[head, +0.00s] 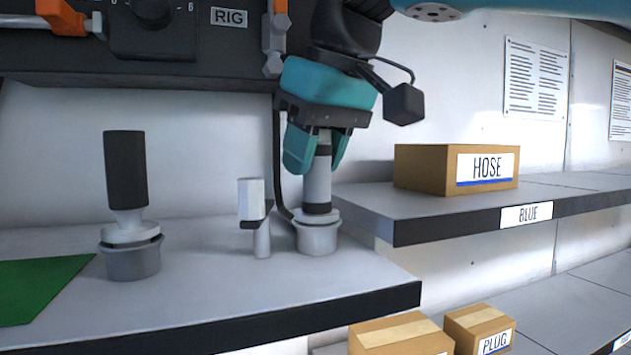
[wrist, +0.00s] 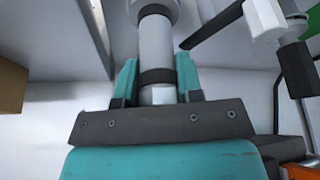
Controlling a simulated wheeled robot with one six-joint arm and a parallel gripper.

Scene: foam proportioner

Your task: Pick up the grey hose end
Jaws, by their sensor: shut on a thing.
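The grey hose end (head: 317,183) is a grey cylinder with dark bands. It stands upright in a grey round holder (head: 317,238) on the bench. My teal gripper (head: 314,160) is above the holder with its fingers on both sides of the hose end's upper part, shut on it. In the wrist view the hose end (wrist: 156,48) runs between the two teal fingers (wrist: 157,85). The lower end of the hose end meets the holder, and I cannot tell how deep it sits.
A black-handled part (head: 126,170) stands in another grey holder (head: 131,262) at left. A white-headed post (head: 252,200) stands close left of my gripper. The dark RIG panel (head: 215,50) hangs behind. A shelf (head: 440,212) with a HOSE box (head: 457,168) is at right.

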